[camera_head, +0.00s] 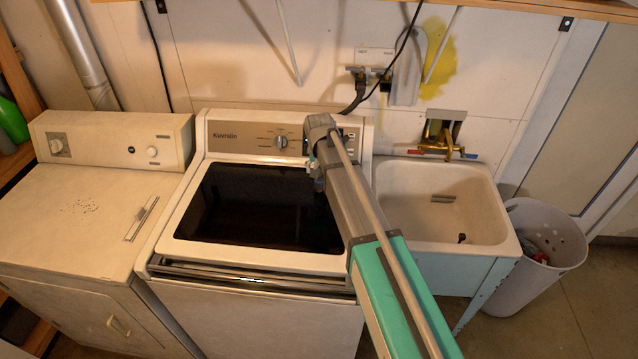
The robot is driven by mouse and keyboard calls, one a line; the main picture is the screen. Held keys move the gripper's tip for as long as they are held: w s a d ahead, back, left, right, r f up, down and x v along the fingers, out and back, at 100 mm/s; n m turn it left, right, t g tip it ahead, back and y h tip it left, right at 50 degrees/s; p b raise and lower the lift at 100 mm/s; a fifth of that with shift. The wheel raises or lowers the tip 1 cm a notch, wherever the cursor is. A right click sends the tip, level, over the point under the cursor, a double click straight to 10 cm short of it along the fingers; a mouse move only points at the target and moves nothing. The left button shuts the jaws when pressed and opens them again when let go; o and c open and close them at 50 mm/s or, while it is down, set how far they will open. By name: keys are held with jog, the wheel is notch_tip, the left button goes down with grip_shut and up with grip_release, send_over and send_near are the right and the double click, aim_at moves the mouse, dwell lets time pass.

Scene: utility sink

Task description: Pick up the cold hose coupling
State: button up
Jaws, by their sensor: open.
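A white wall box (374,57) with small valves and couplings (361,76) is on the wall behind the washer. A dark hose (354,102) runs down from it behind the washer. The couplings are too small to tell which one is the cold hose coupling. My arm reaches up from the bottom right, over the washer. My gripper (318,183) hangs from the arm's far end above the washer's dark glass lid, below and left of the wall box. It is open, and I see nothing held in it. Its fingertips are small and partly hidden by the arm.
The washer (250,262) stands between a dryer (75,215) and a utility sink (400,195). A brass faucet (440,135) with red and blue handles is behind the sink. A white basket (530,285) stands at right. A wooden shelf edge (520,8) and black cable are above the wall box.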

aim_at(319, 179)
jog(key=shift+w+a+f+b, duration=0.1)
jog(key=shift+w+f+b, duration=0.1)
jog(key=shift+f+b, duration=1.05)
jog(key=shift+w+a+f+b, duration=0.1)
jog(key=shift+w+f+b, duration=0.05)
jog(key=shift+f+b, duration=1.05)
grip_shut()
jog(key=shift+r+p, duration=0.15)
jog(key=shift+p, duration=0.15)
notch_tip(319, 179, up, 2)
jog(key=shift+p, duration=1)
jog(key=s+d+r+p, duration=0.8)
jog(key=s+r+p, duration=0.2)
jog(key=s, duration=0.1)
jog(key=shift+d+r+p, duration=0.3)
jog(key=shift+d+p, duration=0.05)
